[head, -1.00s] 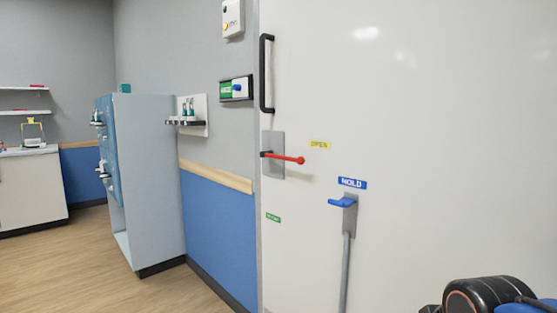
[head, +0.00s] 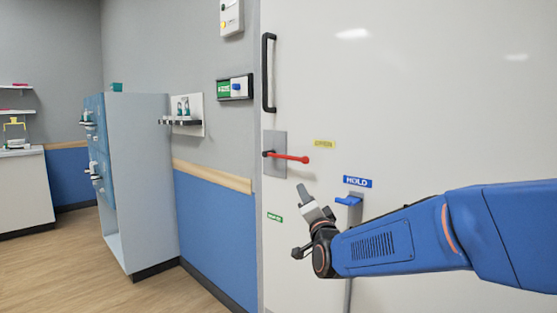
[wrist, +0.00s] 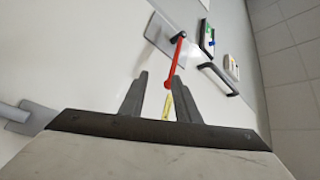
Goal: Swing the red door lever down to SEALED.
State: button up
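The red lever (head: 290,157) sticks out to the right, nearly level, from a grey plate (head: 275,140) on the white door (head: 430,90). Its tip points just below the yellow OPEN label (head: 324,144). A small green label (head: 274,217), too small to read, is lower on the door. My gripper (head: 303,189) is below the lever and apart from it in the head view. In the wrist view my gripper (wrist: 160,82) is open with nothing held. The lever (wrist: 175,60) lies beyond the fingers there, its tip seen between them.
A blue hook-like handle (head: 348,200) under the blue HOLD label (head: 357,182) stands to the right, partly behind my arm. A black vertical door handle (head: 268,72) is above the lever. A light blue cabinet (head: 140,180) stands at the left, with open floor before it.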

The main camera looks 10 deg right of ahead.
aim_at(289, 158)
jog(key=shift+m+t+h, duration=0.4)
jog(key=shift+m+t, duration=0.5)
jog(key=x, duration=0.6)
jog(key=a+x, duration=0.1)
jog(key=x, duration=0.6)
jog(key=r+x, duration=0.1)
jog(key=x, duration=0.5)
jog(key=shift+a+r, duration=0.25)
jog(key=shift+a, duration=0.15)
grip_shut()
